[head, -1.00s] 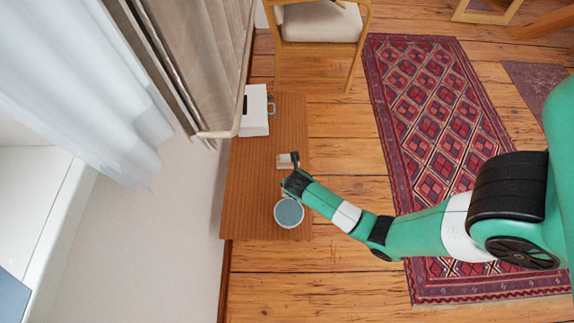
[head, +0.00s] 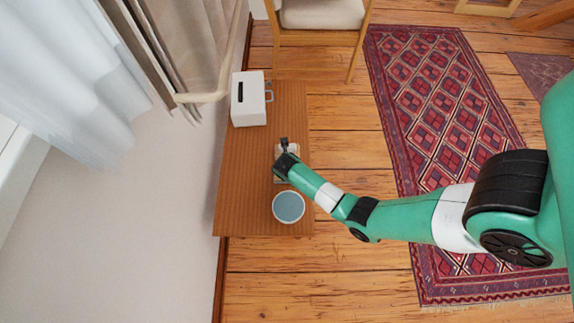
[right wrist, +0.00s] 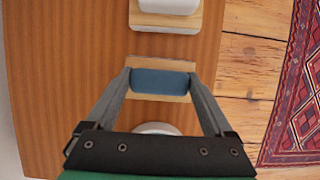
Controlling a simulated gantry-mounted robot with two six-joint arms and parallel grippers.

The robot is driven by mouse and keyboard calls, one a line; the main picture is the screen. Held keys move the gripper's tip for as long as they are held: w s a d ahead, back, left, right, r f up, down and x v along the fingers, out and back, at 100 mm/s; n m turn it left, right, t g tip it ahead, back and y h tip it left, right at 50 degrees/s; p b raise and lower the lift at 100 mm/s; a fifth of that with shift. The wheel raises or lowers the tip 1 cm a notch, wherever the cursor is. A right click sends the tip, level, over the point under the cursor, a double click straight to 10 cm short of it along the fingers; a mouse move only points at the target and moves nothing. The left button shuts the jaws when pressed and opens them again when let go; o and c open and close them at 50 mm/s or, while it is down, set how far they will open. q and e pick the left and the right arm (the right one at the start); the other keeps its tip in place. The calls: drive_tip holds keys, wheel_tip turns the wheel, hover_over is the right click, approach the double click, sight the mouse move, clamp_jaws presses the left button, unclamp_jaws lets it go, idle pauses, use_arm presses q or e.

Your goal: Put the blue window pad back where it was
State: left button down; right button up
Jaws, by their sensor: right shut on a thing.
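In the right wrist view, a small blue pad (right wrist: 163,82) with light wooden edges lies between the two fingertips of my right gripper (right wrist: 160,77). The gripper is shut on it, low over the brown wooden table (right wrist: 60,60). In the head view, my right gripper (head: 284,146) is over the middle of the table (head: 240,180), and its own wrist hides the pad. I cannot tell whether the pad touches the table. My left gripper is not in view.
A pale object on a wooden base (right wrist: 165,22) lies just beyond the pad. A round bowl with a blue-grey inside (head: 288,207) stands nearby. A curtain (head: 70,80) hangs left.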

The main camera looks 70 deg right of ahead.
drive_tip(key=o, duration=0.9)
drive_tip(key=p+v, duration=0.7)
drive_tip(key=v, duration=0.5)
drive_tip(key=shift+p, duration=0.3)
